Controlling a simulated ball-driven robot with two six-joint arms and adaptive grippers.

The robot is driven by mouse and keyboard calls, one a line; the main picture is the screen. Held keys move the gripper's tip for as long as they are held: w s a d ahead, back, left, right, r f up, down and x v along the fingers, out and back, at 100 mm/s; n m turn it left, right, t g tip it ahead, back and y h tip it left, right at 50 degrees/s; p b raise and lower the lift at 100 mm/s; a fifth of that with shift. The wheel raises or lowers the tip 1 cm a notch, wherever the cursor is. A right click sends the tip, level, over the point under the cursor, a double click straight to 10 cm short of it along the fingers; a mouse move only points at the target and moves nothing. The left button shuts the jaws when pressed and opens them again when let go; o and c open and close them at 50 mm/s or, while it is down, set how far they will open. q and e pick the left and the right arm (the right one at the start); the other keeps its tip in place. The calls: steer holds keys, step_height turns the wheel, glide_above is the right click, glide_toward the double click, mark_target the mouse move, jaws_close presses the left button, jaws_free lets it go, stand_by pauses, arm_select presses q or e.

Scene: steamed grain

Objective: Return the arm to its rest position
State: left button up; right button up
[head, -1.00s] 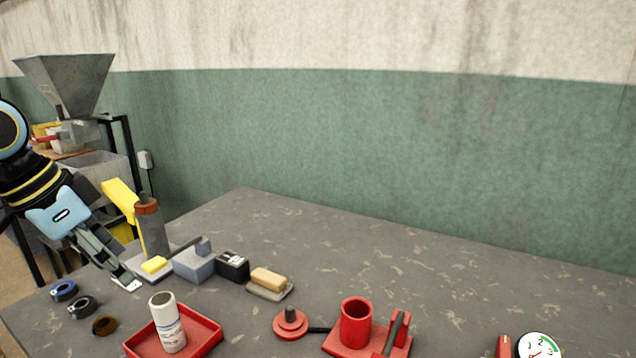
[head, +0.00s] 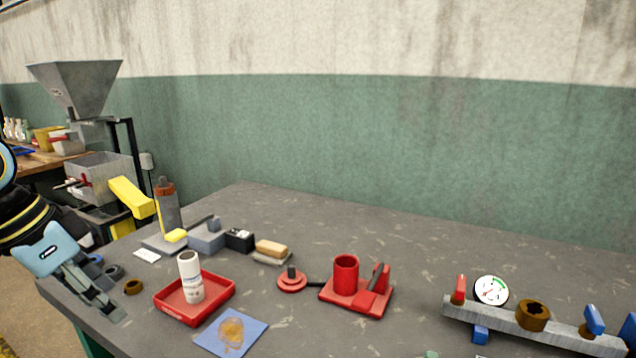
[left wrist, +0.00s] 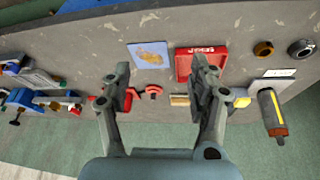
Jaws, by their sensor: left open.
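My left gripper (head: 97,294) is at the left edge of the table in the head view, its fingers pointing down and to the right. In the left wrist view my left gripper (left wrist: 160,82) has its two fingers apart with nothing held between them. The table (head: 400,235) lies beyond the fingers in that view. My right gripper is not in view.
Near my left gripper are dark rings (head: 114,272) and a red tray (head: 218,311) with a white bottle (head: 190,272). A blue sheet (head: 212,342), a red cup stand (head: 346,275) and a grey manifold with a gauge (head: 491,290) lie farther right.

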arm_select(q)
steer(key=s+f+n+g+b, duration=0.15)
steer(key=s+f, duration=0.35)
steer(key=f, duration=0.7)
steer(key=s+f+n+g+b, duration=0.1)
steer(key=s+f+n+b, duration=0.3)
steer(key=f, duration=0.9)
steer(key=s+f+g+b, duration=0.1)
steer(key=s+f, duration=0.5)
steer(key=f, duration=0.6)
steer(key=s+d+f+t+y+b, duration=0.1)
steer(key=s+f+y+b, duration=0.2)
steer(key=s+f, duration=1.9)
steer(key=shift+s+d+f+n+y, duration=0.2)
steer(key=shift+s+f+n+y, duration=0.15)
steer(key=shift+s, duration=1.8)
